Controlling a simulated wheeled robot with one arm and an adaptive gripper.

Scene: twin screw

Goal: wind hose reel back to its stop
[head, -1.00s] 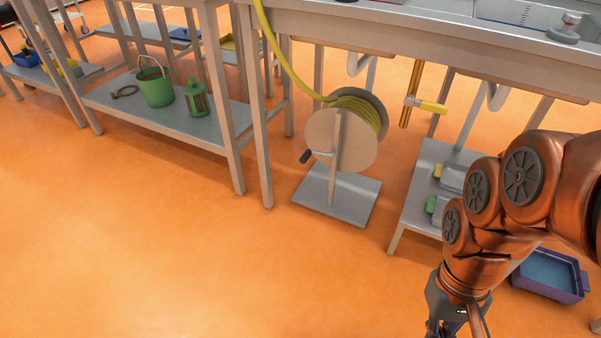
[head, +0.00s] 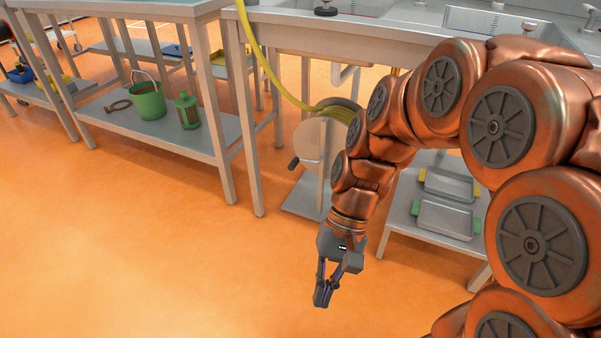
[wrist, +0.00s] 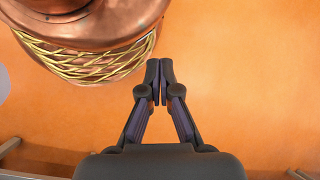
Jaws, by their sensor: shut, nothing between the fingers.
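The hose reel (head: 308,140) stands on a grey base plate (head: 303,199) under the sink bench in the head view, partly hidden by my arm. Yellow hose (head: 262,68) runs from the bench top down onto it. Its crank handle (head: 293,163) has a dark grip and sits at the left of the reel's face. My gripper (head: 322,303) is below and in front of the reel, over open floor, apart from the crank.
A shelf (head: 180,136) at left holds a green bucket (head: 149,99) and a green lantern (head: 188,112). A low shelf (head: 400,222) with metal trays (head: 446,217) stands right of the reel. Bench legs (head: 248,150) stand left of the reel. The orange floor in front is clear.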

